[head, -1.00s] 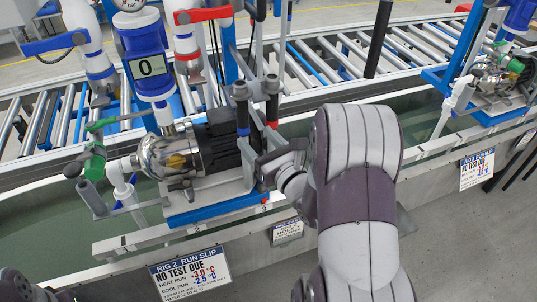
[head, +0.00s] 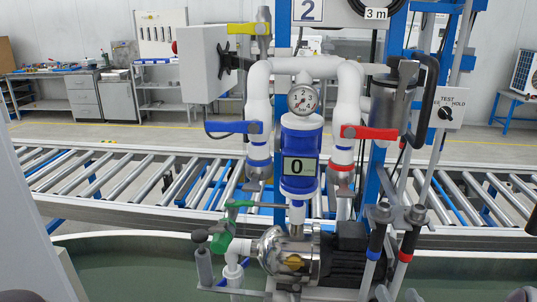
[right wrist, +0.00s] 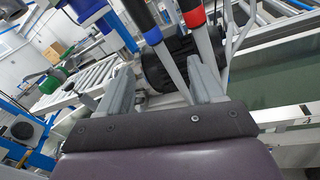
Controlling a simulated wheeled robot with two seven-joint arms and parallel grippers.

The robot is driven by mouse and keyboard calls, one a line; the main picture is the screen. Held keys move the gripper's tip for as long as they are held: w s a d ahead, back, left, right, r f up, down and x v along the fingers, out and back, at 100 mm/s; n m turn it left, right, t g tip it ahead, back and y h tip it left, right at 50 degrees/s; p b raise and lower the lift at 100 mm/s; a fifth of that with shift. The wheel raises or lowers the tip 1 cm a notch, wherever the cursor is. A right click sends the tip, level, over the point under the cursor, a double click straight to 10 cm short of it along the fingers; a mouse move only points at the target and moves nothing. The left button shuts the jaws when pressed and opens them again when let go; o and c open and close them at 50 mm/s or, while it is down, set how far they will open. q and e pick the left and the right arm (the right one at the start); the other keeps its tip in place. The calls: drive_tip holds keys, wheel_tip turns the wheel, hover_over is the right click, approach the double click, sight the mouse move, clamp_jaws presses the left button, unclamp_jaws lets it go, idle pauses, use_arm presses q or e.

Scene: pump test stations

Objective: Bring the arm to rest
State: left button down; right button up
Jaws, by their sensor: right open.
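My right gripper (head: 397,294) shows only as grey fingertips at the bottom edge of the head view, below two upright rods with a blue handle (head: 376,240) and a red handle (head: 409,243). In the right wrist view its two grey fingers (right wrist: 162,88) are apart, with no object clearly held. The blue handle (right wrist: 142,17) and red handle (right wrist: 192,14) stand just beyond the fingers, close to the dark pump motor (right wrist: 170,62). Most of my right arm is below the head view. My left gripper is not in view.
The pump (head: 288,255) and its motor (head: 345,255) stand near the gripper, under white pipes, a gauge (head: 303,99) and a display reading 0 (head: 299,167). A roller conveyor (head: 120,180) runs behind. Workbenches (head: 60,95) stand far back.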

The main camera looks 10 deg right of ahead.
drive_tip(key=s+d+f+m+g+h, duration=0.4)
drive_tip(key=f+m+g, duration=0.45)
drive_tip(key=m, duration=1.05)
drive_tip(key=s+a+f+m+g+y+p, duration=0.1)
drive_tip(key=s+a+m+g+y+p, duration=0.25)
drive_tip(key=m, duration=0.65)
drive_tip(key=a+r+m+g+y+p, duration=0.1)
drive_tip(key=a+r+m+g+p, duration=0.1)
drive_tip(key=a, duration=1.1)
wheel_tip(320, 180, up, 3)
drive_tip(key=shift+r+m+g, duration=0.15)
drive_tip(key=shift+m+g, duration=0.35)
drive_tip(key=shift+g, duration=0.7)
drive_tip(key=shift+w, duration=0.1)
